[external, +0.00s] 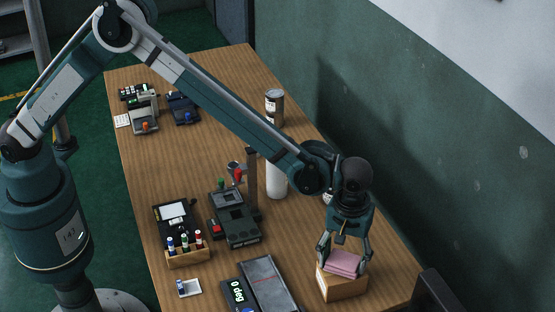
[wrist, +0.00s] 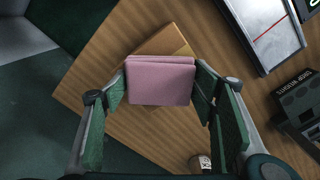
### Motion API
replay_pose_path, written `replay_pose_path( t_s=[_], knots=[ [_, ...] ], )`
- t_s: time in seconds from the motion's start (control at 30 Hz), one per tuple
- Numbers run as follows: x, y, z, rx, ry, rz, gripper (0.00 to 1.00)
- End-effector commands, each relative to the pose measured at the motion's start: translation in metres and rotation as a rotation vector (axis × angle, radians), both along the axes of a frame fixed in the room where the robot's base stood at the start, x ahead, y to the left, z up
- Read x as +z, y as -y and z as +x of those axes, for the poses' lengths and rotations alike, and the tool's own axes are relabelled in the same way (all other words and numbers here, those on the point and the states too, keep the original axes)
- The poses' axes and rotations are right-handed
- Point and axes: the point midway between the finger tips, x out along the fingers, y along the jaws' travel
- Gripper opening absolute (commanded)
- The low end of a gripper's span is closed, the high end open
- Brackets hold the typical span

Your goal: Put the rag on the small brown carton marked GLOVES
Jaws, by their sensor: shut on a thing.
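The pink folded rag (external: 344,263) is between the fingers of my gripper (external: 343,257), over the small brown carton (external: 342,287) at the near right end of the table. In the wrist view the rag (wrist: 160,82) sits between both green finger pads, and my gripper (wrist: 160,88) is shut on it. Part of the carton (wrist: 165,42) shows behind the rag. The rag covers most of the carton's top, and I cannot tell whether it touches the carton. No GLOVES marking is readable.
A grey metal tray (external: 269,284) and a dark device with a display (external: 239,296) lie left of the carton. A white bottle (external: 277,180), a can (external: 274,106) and a wooden marker holder (external: 188,256) stand farther off. The green wall (external: 440,160) runs along the right.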

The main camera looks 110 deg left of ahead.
Motion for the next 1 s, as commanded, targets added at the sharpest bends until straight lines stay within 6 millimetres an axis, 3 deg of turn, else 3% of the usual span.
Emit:
replay_pose_path(
  t_s=[0.3, 0.33, 0.43, 1.0],
  knots=[
    [-0.0038, 0.0, 0.0, 0.0, 0.0, 0.0, 0.48],
    [-0.0034, 0.0, 0.0, 0.0, 0.0, 0.0, 0.6],
    [-0.0029, 0.0, 0.0, 0.0, 0.0, 0.0, 0.72],
    [0.0057, 0.0, -0.0001, 0.0, 0.0, 0.0, 0.72]
  ],
)
